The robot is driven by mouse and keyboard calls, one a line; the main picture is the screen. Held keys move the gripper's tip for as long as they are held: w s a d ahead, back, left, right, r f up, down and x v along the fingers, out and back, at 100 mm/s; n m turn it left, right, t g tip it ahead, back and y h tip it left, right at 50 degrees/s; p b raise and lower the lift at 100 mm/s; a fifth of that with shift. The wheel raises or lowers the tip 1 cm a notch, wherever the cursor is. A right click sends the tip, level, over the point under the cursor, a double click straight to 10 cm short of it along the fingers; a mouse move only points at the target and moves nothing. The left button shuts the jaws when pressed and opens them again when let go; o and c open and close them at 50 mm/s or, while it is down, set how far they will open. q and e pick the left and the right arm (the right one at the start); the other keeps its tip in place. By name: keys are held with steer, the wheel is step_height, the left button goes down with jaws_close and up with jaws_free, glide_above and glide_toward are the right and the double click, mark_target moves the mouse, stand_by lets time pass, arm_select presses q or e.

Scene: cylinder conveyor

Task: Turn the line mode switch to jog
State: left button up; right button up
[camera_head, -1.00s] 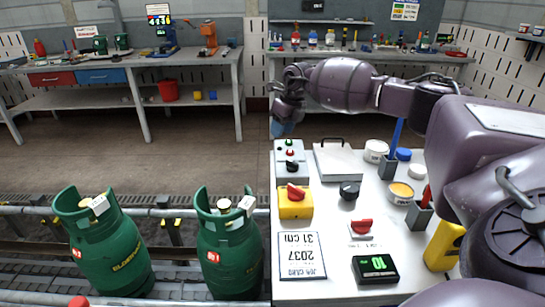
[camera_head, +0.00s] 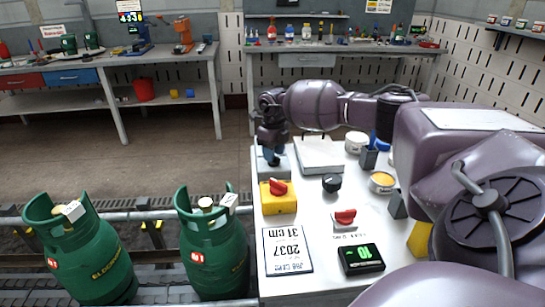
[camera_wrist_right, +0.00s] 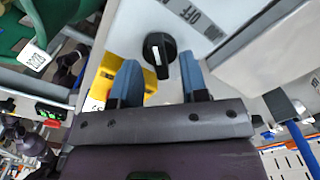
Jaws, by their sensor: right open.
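A grey control box (camera_head: 288,168) stands at the back left of the white table. In the right wrist view a black rotary knob (camera_wrist_right: 160,48) with a white pointer line sits on its pale face, beside a label that seems to read OFF. I cannot read a mode name. My right gripper (camera_head: 271,157) is over this box, pointing down, and hides its knob in the head view. Its blue fingers (camera_wrist_right: 160,78) are open, one on each side of the knob; contact is not clear. My left gripper is not in view.
A yellow box with a red knob (camera_head: 278,188) stands just in front. Another black knob (camera_head: 331,183), a red switch (camera_head: 345,216), a green display (camera_head: 362,257) and a silver lidded box (camera_head: 320,154) are nearby. Green gas cylinders (camera_head: 212,245) stand left of the table.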

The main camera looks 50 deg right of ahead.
steer(key=shift+f, duration=0.75)
jaws_close()
